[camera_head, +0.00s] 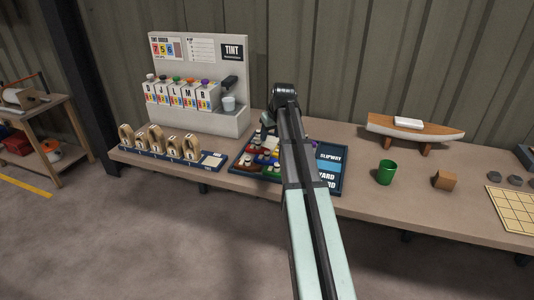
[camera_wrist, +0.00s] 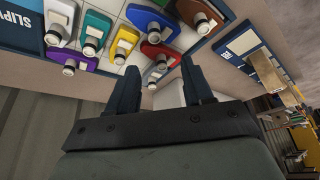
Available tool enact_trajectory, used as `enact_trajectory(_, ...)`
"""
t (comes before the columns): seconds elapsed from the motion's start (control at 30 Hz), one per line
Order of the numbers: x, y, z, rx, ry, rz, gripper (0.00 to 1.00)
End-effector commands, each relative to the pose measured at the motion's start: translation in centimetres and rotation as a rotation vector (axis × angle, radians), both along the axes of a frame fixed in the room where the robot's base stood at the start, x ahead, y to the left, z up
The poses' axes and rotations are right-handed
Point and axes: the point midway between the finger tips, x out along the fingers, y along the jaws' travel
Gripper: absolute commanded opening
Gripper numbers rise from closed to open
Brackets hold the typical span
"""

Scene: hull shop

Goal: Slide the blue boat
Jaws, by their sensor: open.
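The boat tray (camera_head: 331,185) is a dark blue frame on the bench, with a SLIPWAY label at its right end and several small coloured boats inside. My gripper (camera_head: 268,122) is above its back part; my arm hides some of the tray. In the wrist view, my gripper (camera_wrist: 157,74) is open, with nothing visibly held between its fingers.
A row of wooden loops (camera_head: 158,140) stands left of the tray, with the TINT dispenser (camera_head: 215,120) behind. A green cup (camera_head: 386,172), wooden block (camera_head: 445,180) and model boat (camera_head: 415,131) on a stand are to the right.

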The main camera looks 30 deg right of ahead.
Motion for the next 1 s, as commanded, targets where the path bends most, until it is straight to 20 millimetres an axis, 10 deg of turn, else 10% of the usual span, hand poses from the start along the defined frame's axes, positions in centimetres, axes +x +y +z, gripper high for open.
enact_trajectory(0.27,0.1,-0.9,-0.6,-0.005,0.007,0.001,0.51)
enact_trajectory(1.0,4.4,-0.9,-10.7,-0.004,0.007,0.000,0.51)
